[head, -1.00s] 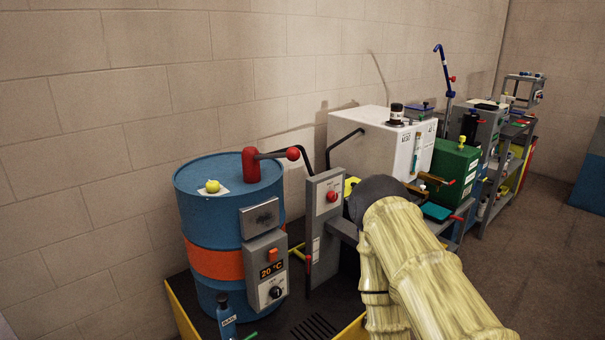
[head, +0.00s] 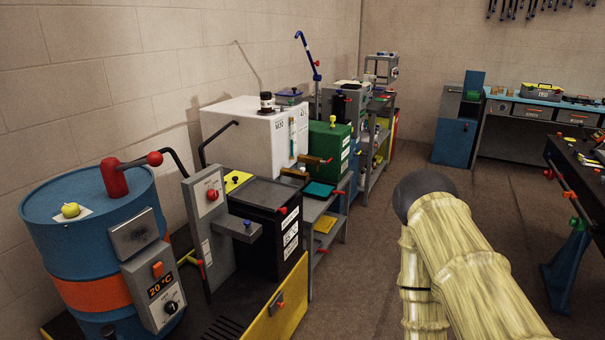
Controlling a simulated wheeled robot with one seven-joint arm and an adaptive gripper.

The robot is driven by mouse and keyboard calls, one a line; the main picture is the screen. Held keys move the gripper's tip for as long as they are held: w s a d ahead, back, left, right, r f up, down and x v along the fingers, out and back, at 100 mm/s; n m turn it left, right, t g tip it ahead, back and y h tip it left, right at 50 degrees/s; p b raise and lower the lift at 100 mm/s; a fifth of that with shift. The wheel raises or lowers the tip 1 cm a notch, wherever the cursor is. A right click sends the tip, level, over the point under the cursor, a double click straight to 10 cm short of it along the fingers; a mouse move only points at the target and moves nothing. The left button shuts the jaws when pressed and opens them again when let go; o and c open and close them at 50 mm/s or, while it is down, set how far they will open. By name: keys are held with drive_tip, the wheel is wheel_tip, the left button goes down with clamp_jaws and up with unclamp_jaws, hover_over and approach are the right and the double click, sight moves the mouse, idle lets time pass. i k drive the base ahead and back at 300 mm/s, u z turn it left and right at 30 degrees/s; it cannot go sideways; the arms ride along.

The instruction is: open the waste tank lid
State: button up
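A black box-shaped tank (head: 284,245) with white labels stands right of the blue drum in the head view. Its flat dark lid (head: 265,193) looks shut, with a small red part near its front right corner. The labels are too small to read, so I cannot tell for sure that this is the waste tank. A white tank (head: 250,135) with a black cap on top stands behind it. My arm shows at the lower right, apart from these tanks. My gripper is not in view.
A blue drum (head: 85,235) with a red pump and a control box stands at left. A grey post (head: 208,225) with a bracket stands left of the black tank. A yellow-edged platform (head: 275,318) is in front. Floor (head: 365,255) is clear to the right. A dark bench (head: 580,200) stands at far right.

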sight(236, 179)
drive_tip(key=z, duration=0.25)
drive_tip(key=i, duration=1.35)
drive_tip(key=u, duration=0.45)
